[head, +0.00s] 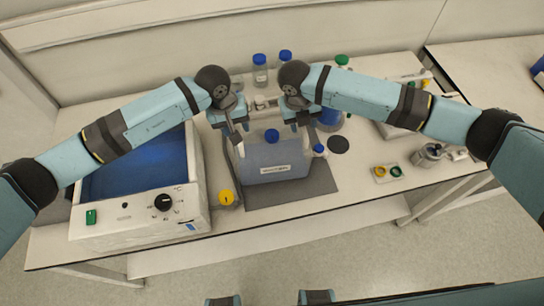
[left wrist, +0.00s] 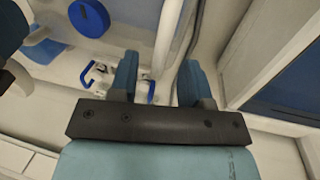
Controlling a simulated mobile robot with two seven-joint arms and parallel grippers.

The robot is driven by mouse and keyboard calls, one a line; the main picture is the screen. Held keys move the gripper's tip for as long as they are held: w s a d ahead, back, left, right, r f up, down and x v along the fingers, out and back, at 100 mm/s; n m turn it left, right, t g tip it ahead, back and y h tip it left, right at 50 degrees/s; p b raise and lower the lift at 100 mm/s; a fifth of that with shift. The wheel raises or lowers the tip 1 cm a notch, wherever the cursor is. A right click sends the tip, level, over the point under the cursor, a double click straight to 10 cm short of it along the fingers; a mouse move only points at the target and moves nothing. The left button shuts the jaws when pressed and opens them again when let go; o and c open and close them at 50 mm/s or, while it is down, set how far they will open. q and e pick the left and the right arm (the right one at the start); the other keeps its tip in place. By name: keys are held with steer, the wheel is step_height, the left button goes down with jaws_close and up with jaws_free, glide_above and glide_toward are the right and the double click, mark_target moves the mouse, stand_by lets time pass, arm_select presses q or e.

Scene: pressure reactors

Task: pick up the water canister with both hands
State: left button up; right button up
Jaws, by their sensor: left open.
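The water canister (head: 275,161) is a translucent blue-grey box with a blue cap and a label on its front. It stands upright on a dark grey mat (head: 318,190). My left gripper (head: 233,127) is open at the canister's upper left side. In the left wrist view, its two fingers (left wrist: 158,82) straddle a pale upright strip, seemingly the canister's side edge or handle, and a blue cap (left wrist: 90,17) shows at upper left. I cannot tell whether the fingers touch it. My right gripper (head: 299,117) is at the upper right side; its jaw opening is unclear.
A white water bath (head: 140,222) with a blue interior stands close to the left. Blue-capped bottles (head: 260,72) stand behind my grippers. A small blue-capped bottle (head: 319,151) and a black disc (head: 338,145) are right of the canister.

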mark_target(304, 129)
arm_select(q)
steer(key=shift+d+f, duration=0.15)
steer(key=shift+f, duration=0.65)
steer(key=shift+d+f, duration=0.15)
steer(key=shift+f, duration=0.65)
arm_select(e)
steer(key=shift+d+f, duration=0.15)
steer(key=shift+f, duration=0.65)
steer(key=shift+d+f, duration=0.15)
steer(key=shift+f, duration=0.65)
arm_select(q)
jaws_close()
arm_select(e)
jaws_close()
arm_select(q)
steer(key=shift+r, duration=0.1)
arm_select(e)
steer(key=shift+w+r, duration=0.1)
steer(key=shift+r, duration=0.05)
